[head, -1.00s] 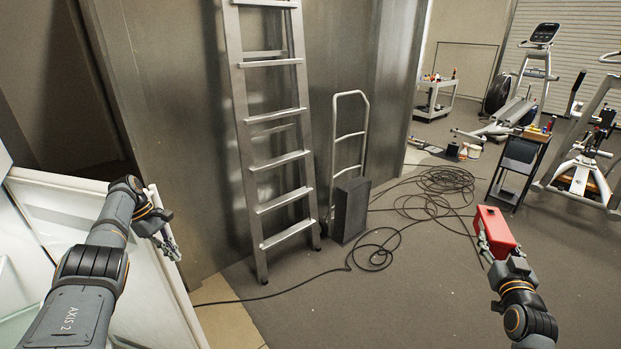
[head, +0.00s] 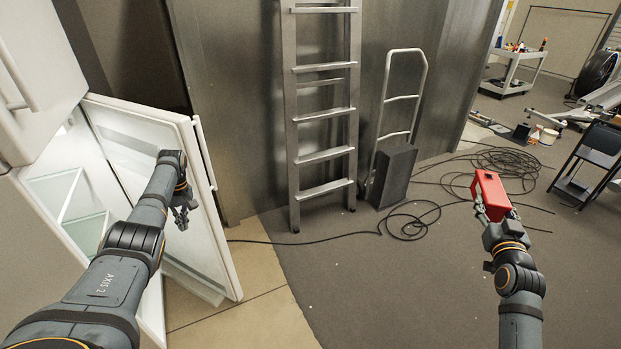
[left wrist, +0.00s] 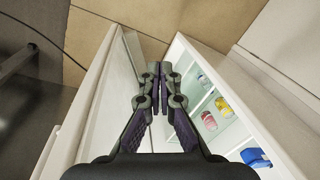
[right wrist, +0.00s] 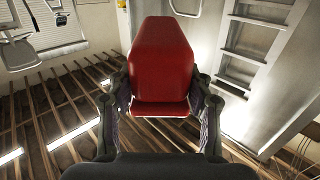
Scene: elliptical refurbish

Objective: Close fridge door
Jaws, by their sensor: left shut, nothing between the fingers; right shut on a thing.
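The white fridge door (head: 212,265) stands open at the left of the head view, inner side partly toward me. The open fridge (head: 62,185) with glass shelves is left of it. My left gripper (head: 181,219) is shut and empty, in front of the door's inner side; contact cannot be told. In the left wrist view, my gripper (left wrist: 155,75) is between the door (left wrist: 88,100) on the left and the shelves with small items (left wrist: 215,105) on the right. My right gripper (head: 492,217) is shut on a red box (head: 491,190), also filling the right wrist view (right wrist: 162,65).
A metal ladder (head: 323,155) and a hand truck (head: 402,98) with a dark box (head: 393,175) stand against the metal wall. A black cable (head: 410,225) lies looped on the floor. The floor in the middle is mostly clear.

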